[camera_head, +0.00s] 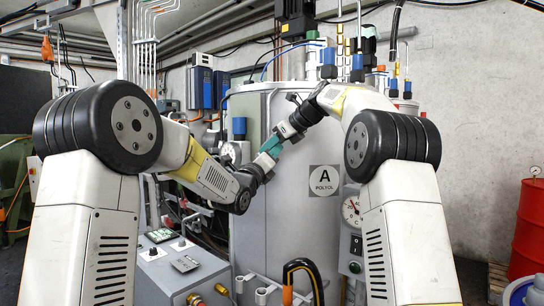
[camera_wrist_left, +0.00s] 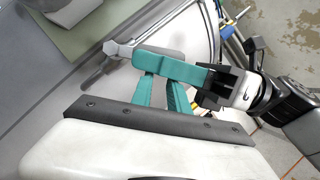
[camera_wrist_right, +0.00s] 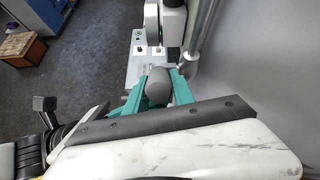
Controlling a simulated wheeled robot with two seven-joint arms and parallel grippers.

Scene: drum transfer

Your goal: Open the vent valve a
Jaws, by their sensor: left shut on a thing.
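Tank A (camera_head: 285,205), a pale grey drum labelled "A POLYOL", stands in the middle of the head view. My left gripper (camera_head: 270,148) is in front of its upper wall. In the left wrist view, the left gripper's teal fingers (camera_wrist_left: 165,85) are shut on a grey lever-like part (camera_wrist_left: 118,49), probably the vent valve's handle; the grip is partly hidden. My right gripper (camera_head: 301,122) is close beside it, higher and to the right. In the right wrist view, its teal fingers (camera_wrist_right: 158,74) stand apart on either side of a grey rounded part (camera_wrist_right: 158,88); contact is unclear.
Pipes and fittings with blue and yellow parts (camera_head: 355,65) crowd the tank top. A grey control box (camera_head: 180,268) stands low at the left. A red barrel (camera_head: 530,228) is at the far right. The two grippers nearly meet, leaving little room between them.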

